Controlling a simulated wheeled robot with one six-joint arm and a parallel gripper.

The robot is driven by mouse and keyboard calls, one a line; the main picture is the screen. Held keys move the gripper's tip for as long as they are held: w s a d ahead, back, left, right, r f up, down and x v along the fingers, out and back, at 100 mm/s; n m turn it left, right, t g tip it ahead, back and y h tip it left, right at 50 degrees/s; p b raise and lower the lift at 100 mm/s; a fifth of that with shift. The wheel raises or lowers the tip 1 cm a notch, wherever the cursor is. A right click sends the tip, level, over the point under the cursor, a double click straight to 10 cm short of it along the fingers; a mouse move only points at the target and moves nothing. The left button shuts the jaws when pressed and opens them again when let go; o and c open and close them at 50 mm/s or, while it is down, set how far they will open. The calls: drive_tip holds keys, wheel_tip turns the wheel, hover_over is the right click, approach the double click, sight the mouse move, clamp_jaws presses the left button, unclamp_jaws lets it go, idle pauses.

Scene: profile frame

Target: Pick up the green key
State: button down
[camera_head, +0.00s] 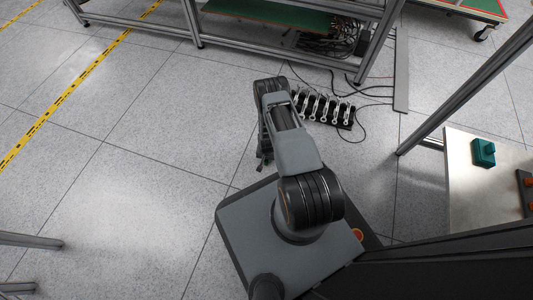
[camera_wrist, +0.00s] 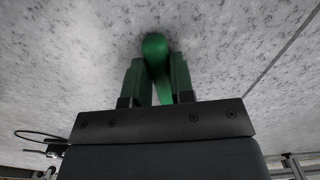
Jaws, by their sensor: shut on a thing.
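The green key (camera_wrist: 156,48) shows in the wrist view as a smooth green piece with a rounded end. It lies between the two fingers of my gripper (camera_wrist: 157,82), and its rounded end sticks out past the fingertips. My gripper is shut on it. The lower part of the key runs down behind the dark gripper plate and is hidden. In the head view my gripper (camera_head: 265,163) points down over the floor to the left of my base, small and dark, and the key cannot be made out clearly there.
A black rack (camera_head: 345,121) with several pale wrench-like pieces lies on the floor beside my arm, among loose cables. A metal frame bench (camera_head: 275,55) stands behind. A table (camera_head: 465,195) with a teal box (camera_head: 483,153) is at the right.

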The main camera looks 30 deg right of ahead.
wheel_tip(320, 180, up, 10)
drive_tip(key=p, duration=0.5)
